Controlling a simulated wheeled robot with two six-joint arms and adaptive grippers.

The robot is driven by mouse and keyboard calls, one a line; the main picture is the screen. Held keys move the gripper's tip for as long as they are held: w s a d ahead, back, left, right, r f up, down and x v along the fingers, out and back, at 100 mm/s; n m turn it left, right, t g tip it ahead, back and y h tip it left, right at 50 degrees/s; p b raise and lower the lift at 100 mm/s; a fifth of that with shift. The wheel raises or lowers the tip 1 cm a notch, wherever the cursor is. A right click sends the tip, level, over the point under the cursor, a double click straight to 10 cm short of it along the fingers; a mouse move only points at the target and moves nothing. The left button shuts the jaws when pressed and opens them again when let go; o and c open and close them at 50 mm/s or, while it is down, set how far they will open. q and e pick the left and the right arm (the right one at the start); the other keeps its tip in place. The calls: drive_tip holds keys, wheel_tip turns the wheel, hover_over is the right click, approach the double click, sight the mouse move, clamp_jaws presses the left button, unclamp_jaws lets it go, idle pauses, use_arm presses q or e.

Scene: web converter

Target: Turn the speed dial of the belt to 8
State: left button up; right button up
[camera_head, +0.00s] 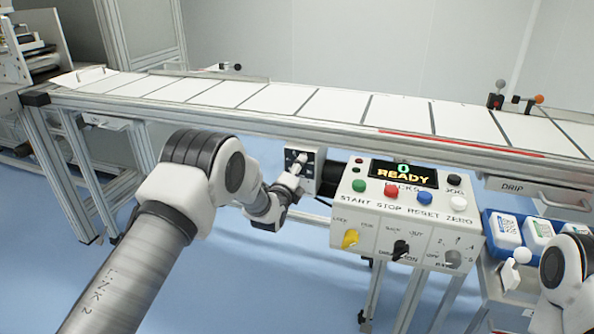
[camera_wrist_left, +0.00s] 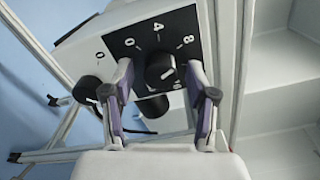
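The speed dial is a black knob (camera_wrist_left: 160,70) on a dark plate with white marks 0, 4 and 8 above it in the left wrist view. A white line shows on the knob's lower right side; the exact reading is hard to tell. In the head view the dial's box (camera_head: 318,172) sits under the belt's edge (camera_head: 300,133). My left gripper (camera_wrist_left: 159,78) has its two fingers on either side of the knob, with visible gaps, so it is open. In the head view the gripper (camera_head: 297,165) is at the box's face, hiding the knob. My right gripper is not clearly visible.
Right of the dial box stands the control panel (camera_head: 345,215) with buttons, selectors and a display reading READY. Another black knob (camera_wrist_left: 88,90) shows left of the dial plate in the wrist view. My right arm (camera_head: 567,270) is at the lower right, near a blue crate (camera_head: 497,250).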

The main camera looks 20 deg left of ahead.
use_arm(q)
drive_tip(key=s, duration=1.2)
drive_tip(key=shift+a, duration=0.25)
